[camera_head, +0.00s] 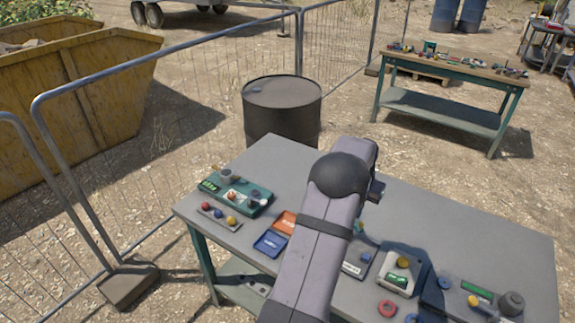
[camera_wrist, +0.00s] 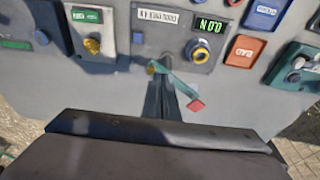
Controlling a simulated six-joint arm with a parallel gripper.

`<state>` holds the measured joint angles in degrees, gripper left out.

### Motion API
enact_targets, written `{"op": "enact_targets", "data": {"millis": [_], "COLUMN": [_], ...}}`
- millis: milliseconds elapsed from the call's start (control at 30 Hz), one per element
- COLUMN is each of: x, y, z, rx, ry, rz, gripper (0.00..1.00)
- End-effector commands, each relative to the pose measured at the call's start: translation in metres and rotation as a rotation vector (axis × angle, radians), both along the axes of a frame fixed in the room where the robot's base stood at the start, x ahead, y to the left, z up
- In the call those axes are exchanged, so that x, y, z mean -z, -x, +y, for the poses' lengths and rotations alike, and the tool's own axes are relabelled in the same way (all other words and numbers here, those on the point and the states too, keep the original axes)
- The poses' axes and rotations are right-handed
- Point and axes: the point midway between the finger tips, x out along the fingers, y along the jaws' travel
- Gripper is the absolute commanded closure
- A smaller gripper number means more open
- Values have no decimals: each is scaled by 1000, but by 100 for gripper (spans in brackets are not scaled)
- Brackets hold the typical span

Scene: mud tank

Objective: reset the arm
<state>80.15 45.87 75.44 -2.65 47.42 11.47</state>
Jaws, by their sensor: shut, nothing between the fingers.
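My gripper (camera_wrist: 168,82) is shut and empty in the wrist view, its dark fingers pointing down over the grey table top (camera_head: 460,235). Its fingertips are close to a small lever (camera_wrist: 180,86) with a green bar, a yellow end and a red end; I cannot tell whether they touch. In the head view my arm reaches over the table from the bottom, bent at a round dark joint. My gripper is hidden there behind the arm.
A green panel (camera_head: 215,186), a tray of coloured knobs (camera_head: 212,218), orange (camera_head: 285,222) and blue (camera_head: 270,244) plates, a yellow-knobbed box (camera_head: 388,281) and a red ring (camera_head: 387,308) crowd the table. A drum (camera_head: 283,125) stands behind; a fence (camera_head: 130,75) runs left. The table's back right is clear.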

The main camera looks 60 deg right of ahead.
Motion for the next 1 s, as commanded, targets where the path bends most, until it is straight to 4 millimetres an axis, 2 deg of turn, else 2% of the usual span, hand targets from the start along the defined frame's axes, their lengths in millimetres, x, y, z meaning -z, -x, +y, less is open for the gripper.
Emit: {"op": "enact_targets", "data": {"millis": [167, 200, 333, 433, 567, 767, 800, 900, 1000], "x": [-1, 5, 41, 69, 79, 70, 67, 58, 51], "y": [-1, -1, 5, 13, 17, -22, -30, -47, -56], "z": [-3, 1, 43, 92, 160, 270, 293, 346, 389], "rx": [-52, -77, -113, -138, -177, -377, -434, -574, -711], "ry": [13, 7, -94, -199, -306, -407, -417, -430, -426], "rz": [7, 11, 25, 35, 43, 83, 96, 130, 161], "gripper": [100, 100, 100, 100, 100, 100, 100, 100, 100]}}
